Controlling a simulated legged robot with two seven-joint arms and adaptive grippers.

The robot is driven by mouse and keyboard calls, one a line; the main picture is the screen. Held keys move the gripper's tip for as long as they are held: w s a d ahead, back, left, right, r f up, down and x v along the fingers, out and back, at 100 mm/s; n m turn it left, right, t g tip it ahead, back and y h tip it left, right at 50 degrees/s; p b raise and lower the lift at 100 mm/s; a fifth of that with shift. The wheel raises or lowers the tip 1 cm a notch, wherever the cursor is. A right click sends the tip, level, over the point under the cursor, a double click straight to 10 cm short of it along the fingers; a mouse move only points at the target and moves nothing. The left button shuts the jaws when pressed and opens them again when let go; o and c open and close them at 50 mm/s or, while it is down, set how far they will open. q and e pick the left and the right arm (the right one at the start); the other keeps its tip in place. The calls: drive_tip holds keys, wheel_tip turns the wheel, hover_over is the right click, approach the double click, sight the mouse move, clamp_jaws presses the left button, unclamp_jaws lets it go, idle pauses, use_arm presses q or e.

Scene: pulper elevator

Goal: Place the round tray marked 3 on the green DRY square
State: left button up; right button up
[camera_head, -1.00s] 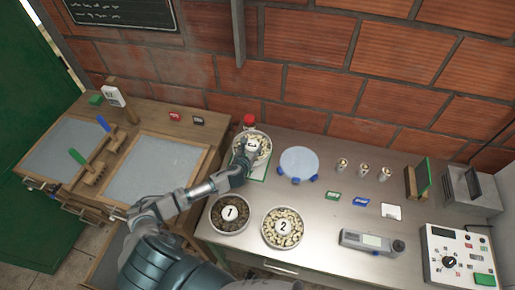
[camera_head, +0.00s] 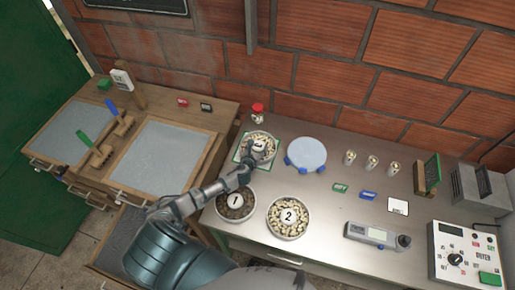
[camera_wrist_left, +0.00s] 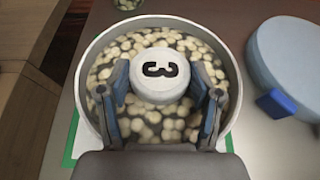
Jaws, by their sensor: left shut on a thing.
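The round tray marked 3 (camera_head: 270,137) is a pale-rimmed dish full of cream-coloured beans, with a white central knob marked 3 (camera_wrist_left: 158,74). My left gripper (camera_head: 256,158) is shut on this knob; in the left wrist view its two fingers (camera_wrist_left: 160,98) flank it. The tray is over the green-edged square (camera_head: 238,155), whose green border also shows at the lower left of the tray in the left wrist view (camera_wrist_left: 70,145). The tray hides most of the square and any lettering. I cannot tell whether it touches the square. My right gripper is not in view.
Tray 1 (camera_head: 236,204) and tray 2 (camera_head: 288,217) stand in front. A blue round device (camera_head: 306,153) is close on the right, a red-capped jar (camera_head: 258,112) behind. Small cups (camera_head: 371,162) and a meter (camera_head: 376,235) stand farther right.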

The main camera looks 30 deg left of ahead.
sight(256, 147)
use_arm(q)
drive_tip(key=shift+a+f, duration=0.15)
drive_tip(key=shift+a, duration=0.15)
drive_tip(key=o, duration=1.3)
drive_tip(key=shift+a+f, duration=0.15)
drive_tip(key=shift+a, duration=0.15)
drive_tip(key=shift+c, duration=0.2)
drive_tip(key=shift+o, duration=1)
drive_tip(key=shift+a, duration=0.2)
drive_tip(key=shift+a+f, duration=0.1)
drive_tip(key=shift+f, duration=0.05)
drive_tip(key=shift+d+r, duration=0.25)
drive_tip(key=shift+d, duration=0.35)
drive_tip(key=shift+s+d+r, duration=0.15)
drive_tip(key=v, duration=0.4)
drive_tip(key=shift+s+r+p, duration=0.1)
drive_tip(key=shift+s+p, duration=0.2)
drive_tip(key=v, duration=0.4)
drive_tip(key=a+v, duration=0.1)
drive_tip(key=v, duration=0.1)
drive_tip(key=shift+s, duration=0.15)
drive_tip(key=shift+s+d+r, duration=0.15)
drive_tip(key=shift+s+d, duration=0.1)
drive_tip(key=shift+s, duration=0.1)
drive_tip(key=shift+d, duration=0.3)
drive_tip(key=shift+a, duration=0.15)
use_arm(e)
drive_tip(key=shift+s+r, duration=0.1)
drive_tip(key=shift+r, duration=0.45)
